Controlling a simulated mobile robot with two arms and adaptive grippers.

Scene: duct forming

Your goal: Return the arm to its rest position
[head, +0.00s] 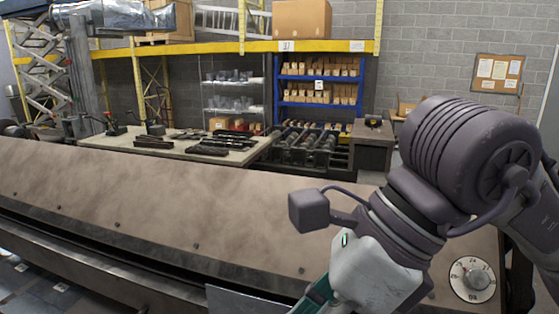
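My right arm comes in from the right in the head view and reaches over the brown metal surface of a long forming machine (150,190). At its end, a white housing with a teal part runs out of the bottom edge. The fingertips are not visible, so I cannot tell whether this gripper is open or holds anything. A small grey box on a cable sticks out to the left of the wrist. My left arm and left gripper are not in view.
A round dial (472,279) is at the machine's right end, close to my arm. A flat metal piece (245,302) shows at the bottom edge. Behind are a worktable (200,146) with dark tools, a blue shelf (319,103) with boxes, and a grey cabinet (372,152).

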